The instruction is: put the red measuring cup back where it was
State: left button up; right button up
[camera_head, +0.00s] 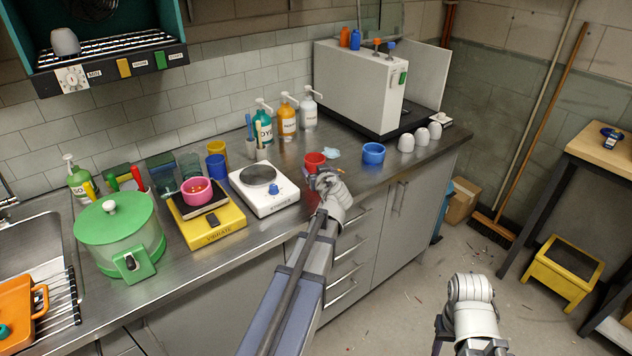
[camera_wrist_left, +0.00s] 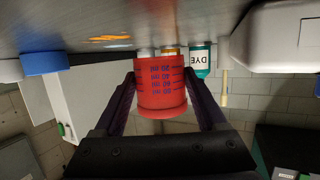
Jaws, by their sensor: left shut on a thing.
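The red measuring cup (camera_head: 315,160) is at the counter's front part, right of the white hot plate, in the head view. In the left wrist view the red measuring cup (camera_wrist_left: 161,92) shows blue scale marks and sits between the two fingers. My left gripper (camera_head: 318,176) is shut on it; the wrist view shows the gripper (camera_wrist_left: 160,105) with a finger on each side. The cup's rim is close to the steel counter surface in the wrist view; I cannot tell whether it touches. My right gripper (camera_head: 440,335) shows only partly at the bottom of the head view.
A white hot plate (camera_head: 264,190) stands left of the cup. A blue round dish (camera_head: 373,153) and several white cups (camera_head: 406,143) stand to the right. Pump bottles (camera_head: 287,122) stand behind. A yellow scale-like device (camera_head: 208,226) with a pink bowl (camera_head: 196,189) is further left.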

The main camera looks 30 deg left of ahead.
pick_arm(q)
jog(key=shift+f+b, duration=0.95)
jog(key=shift+f, duration=0.45)
jog(key=shift+f, duration=0.1)
jog(key=shift+f+b, duration=0.15)
jog(key=shift+b, duration=0.15)
jog(key=o, duration=1.4)
jog(key=shift+r, duration=0.2)
jog(key=shift+s+d+r+p, duration=0.1)
jog(key=shift+s+r+p, duration=0.1)
jog(key=shift+p, duration=0.25)
jog(key=p+v, duration=0.3)
jog(key=v, duration=0.8)
jog(key=shift+s+d, duration=0.1)
jog(key=shift+d, duration=0.15)
